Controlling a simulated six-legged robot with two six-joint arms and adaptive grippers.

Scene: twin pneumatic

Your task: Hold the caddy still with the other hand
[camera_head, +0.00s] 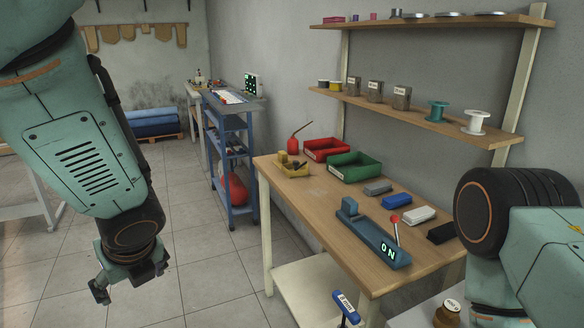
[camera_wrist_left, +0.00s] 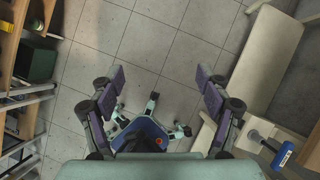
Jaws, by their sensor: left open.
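No object is clearly recognisable as the caddy. A small yellow open box (camera_head: 294,170) with dark items in it stands at the far left corner of the wooden workbench (camera_head: 330,215). My left gripper (camera_head: 122,290) hangs low over the tiled floor, left of the bench and well apart from it. In the left wrist view its two fingers (camera_wrist_left: 162,82) are spread, with only floor and part of my own body between and below them. My right arm comes in at the right edge, but its gripper does not show.
Red (camera_head: 326,148) and green (camera_head: 355,166) bins stand at the bench's back. A long blue-grey device (camera_head: 372,240) marked "ON" lies along its front. A blue-handled tool (camera_head: 345,307) is at the bottom.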

